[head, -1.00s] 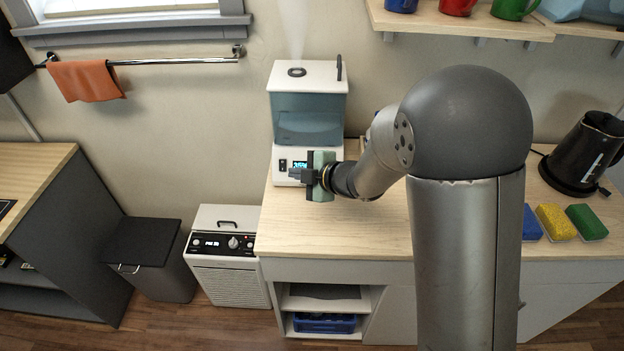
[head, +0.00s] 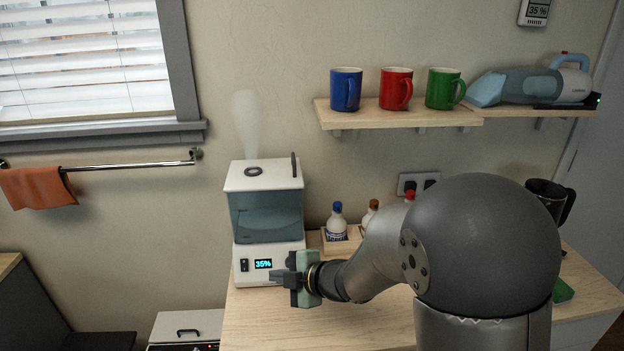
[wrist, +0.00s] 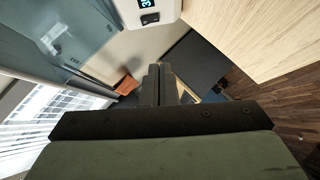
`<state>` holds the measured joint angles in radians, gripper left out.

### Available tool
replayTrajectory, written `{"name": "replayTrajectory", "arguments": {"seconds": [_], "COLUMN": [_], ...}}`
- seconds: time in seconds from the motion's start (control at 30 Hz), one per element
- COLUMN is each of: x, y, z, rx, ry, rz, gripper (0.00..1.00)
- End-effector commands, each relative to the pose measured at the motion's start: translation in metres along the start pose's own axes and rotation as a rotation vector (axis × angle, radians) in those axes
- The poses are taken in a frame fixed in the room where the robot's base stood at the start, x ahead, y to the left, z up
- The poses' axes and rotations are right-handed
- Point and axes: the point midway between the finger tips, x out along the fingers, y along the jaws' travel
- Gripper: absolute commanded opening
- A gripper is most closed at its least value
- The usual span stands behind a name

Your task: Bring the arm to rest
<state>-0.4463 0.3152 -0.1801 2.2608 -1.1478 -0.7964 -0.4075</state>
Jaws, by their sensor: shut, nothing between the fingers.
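My gripper (head: 281,279) is in front of the white humidifier (head: 268,215), just below its lit display, above the left part of the wooden counter (head: 340,326). Its fingers point left in the head view. In the wrist view the fingers (wrist: 159,84) are together with nothing between them. The humidifier's display reads 35%, and mist rises from its top. The wrist view shows the humidifier's white base (wrist: 150,12) close by at the top. I cannot tell whether the gripper touches it.
Several bottles (head: 337,222) stand in a wooden holder behind my arm. A shelf above holds a blue mug (head: 346,89), a red mug (head: 396,88), a green mug (head: 444,88) and a handheld vacuum (head: 530,86). An orange towel (head: 38,187) hangs at left.

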Motion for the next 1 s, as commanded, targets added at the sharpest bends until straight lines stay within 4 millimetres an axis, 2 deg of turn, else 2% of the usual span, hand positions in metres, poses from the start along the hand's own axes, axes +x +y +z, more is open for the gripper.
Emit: {"name": "replayTrajectory", "arguments": {"seconds": [0.07,0.13,0.17,0.2,0.27,0.3,0.37,0.4,0.5,0.6,0.7,0.8,1.0], "x": [-0.015,-0.04,-0.055,-0.078,-0.118,-0.146,-0.186,-0.211,-0.26,-0.289,-0.303,-0.309,-0.311], "y": [0.011,0.021,0.024,0.025,0.019,0.009,-0.012,-0.03,-0.078,-0.118,-0.145,-0.158,-0.163], "z": [0.017,0.041,0.053,0.07,0.091,0.102,0.109,0.108,0.09,0.06,0.032,0.014,0.007], "rx": [0.058,0.161,0.222,0.317,0.486,0.609,0.804,0.936,1.257,1.519,1.7,1.797,1.833], "ry": [-0.094,-0.236,-0.31,-0.415,-0.576,-0.68,-0.819,-0.903,-1.067,-1.168,-1.221,-1.244,-1.253], "rz": [0.034,0.077,0.098,0.128,0.168,0.189,0.212,0.218,0.205,0.161,0.108,0.069,0.051], "gripper": [0.0,0.0,0.0,0.0,0.0,0.0,0.0,0.0,0.0,0.0,0.0,0.0,0.0]}}
